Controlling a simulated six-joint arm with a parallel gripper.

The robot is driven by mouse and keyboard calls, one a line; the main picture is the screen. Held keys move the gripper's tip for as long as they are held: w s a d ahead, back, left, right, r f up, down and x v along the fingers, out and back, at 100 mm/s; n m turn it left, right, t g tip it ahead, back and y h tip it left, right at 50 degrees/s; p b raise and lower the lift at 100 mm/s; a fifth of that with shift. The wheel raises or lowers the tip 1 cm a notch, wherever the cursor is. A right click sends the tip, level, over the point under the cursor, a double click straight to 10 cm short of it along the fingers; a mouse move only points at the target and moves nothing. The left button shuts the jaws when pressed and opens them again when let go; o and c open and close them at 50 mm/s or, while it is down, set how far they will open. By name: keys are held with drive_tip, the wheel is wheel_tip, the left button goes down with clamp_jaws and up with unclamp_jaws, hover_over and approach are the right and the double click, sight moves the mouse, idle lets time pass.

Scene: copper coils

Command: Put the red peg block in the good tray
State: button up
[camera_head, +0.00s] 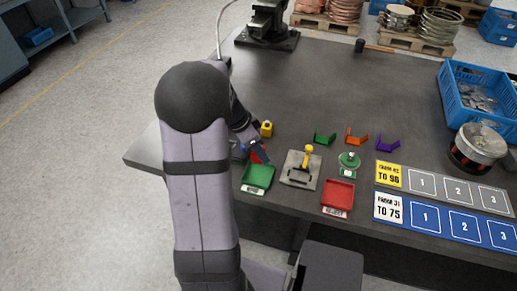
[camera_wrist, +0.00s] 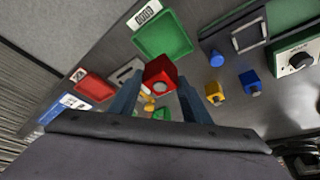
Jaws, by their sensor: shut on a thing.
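The red peg block (camera_wrist: 158,72) is held between the two fingers of my gripper (camera_wrist: 160,92) in the wrist view, with a round pale end showing on it. In the head view, the block (camera_head: 259,155) shows partly behind my gripper (camera_head: 254,149), just beyond the far edge of the green tray. The green tray (camera_head: 258,177) carries a label reading GOOD and looks empty. It also shows in the wrist view (camera_wrist: 163,36), ahead of the block. The block's height above the table is hard to tell.
A red tray (camera_head: 337,196) labelled REJECT lies to the right. A grey plate with a yellow handle (camera_head: 300,168) stands between the trays. A yellow block (camera_head: 266,128) is behind my gripper; a blue block (camera_wrist: 249,81) is near it. Green, orange and purple holders (camera_head: 357,137) stand further back.

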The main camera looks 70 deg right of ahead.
drive_tip(key=shift+f, duration=0.15)
drive_tip(key=shift+f+b, duration=2.05)
drive_tip(key=shift+f, duration=1.4)
drive_tip(key=shift+f+b, duration=0.6)
drive_tip(key=shift+b, duration=0.2)
drive_tip(key=o, duration=1.3)
drive_tip(key=shift+c, duration=0.2)
drive_tip(key=shift+r, duration=0.1)
